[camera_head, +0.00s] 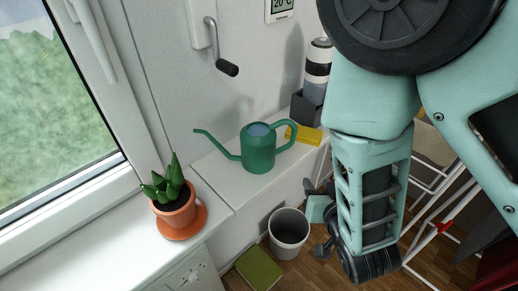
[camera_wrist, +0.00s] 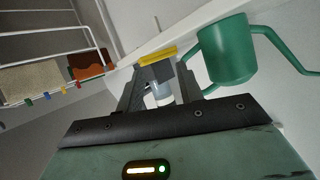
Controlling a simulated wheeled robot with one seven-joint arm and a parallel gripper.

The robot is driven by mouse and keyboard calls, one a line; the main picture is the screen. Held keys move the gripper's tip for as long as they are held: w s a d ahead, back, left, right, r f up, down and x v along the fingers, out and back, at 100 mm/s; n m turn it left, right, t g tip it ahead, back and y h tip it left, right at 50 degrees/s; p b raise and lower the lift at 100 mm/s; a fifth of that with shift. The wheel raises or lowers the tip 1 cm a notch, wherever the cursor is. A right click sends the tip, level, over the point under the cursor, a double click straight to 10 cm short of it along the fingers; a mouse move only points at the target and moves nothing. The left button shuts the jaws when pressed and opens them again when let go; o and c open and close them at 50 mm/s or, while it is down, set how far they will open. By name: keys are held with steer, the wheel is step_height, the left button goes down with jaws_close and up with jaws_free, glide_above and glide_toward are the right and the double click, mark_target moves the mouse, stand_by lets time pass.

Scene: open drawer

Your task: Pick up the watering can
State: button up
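The green watering can (camera_head: 258,152) stands upright on the white sill in the head view, its spout pointing left and its looped handle on the right. In the wrist view the can (camera_wrist: 227,50) appears upside down at the upper right, beyond and to the right of the fingers. My gripper (camera_head: 318,218) is to the right of the sill and lower than the can, partly hidden by my arm. In the wrist view my gripper (camera_wrist: 160,82) shows a gap between its fingers. It is open, with nothing held, and apart from the can.
A yellow block (camera_head: 303,134) and a dark box (camera_head: 307,108) with a striped bottle (camera_head: 318,67) stand right of the can. A potted plant (camera_head: 173,200) is at left. A grey bin (camera_head: 288,232) and a green box (camera_head: 259,268) are below. A white rack (camera_head: 440,200) stands right.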

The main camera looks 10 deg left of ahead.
steer(key=t, duration=0.2)
steer(key=n+t+y+b, duration=0.2)
steer(key=n+y+b, duration=0.15)
steer(key=b, duration=0.65)
glide_toward(294, 139)
steer(key=x, duration=0.1)
steer(key=p+x, duration=0.1)
steer(key=x, duration=0.2)
steer(key=shift+w+r+p, duration=0.2)
steer(key=shift+r+p, duration=0.05)
steer(key=shift+p, duration=0.05)
steer(key=shift+f+p+x, duration=0.15)
steer(key=shift+p+x, duration=0.45)
steer(key=shift+x, duration=1)
steer(key=shift+f+p+x, duration=0.15)
steer(key=shift+p+x, duration=0.45)
steer(key=shift+x, duration=1.05)
jaws_close()
steer(key=shift+a+r, duration=0.1)
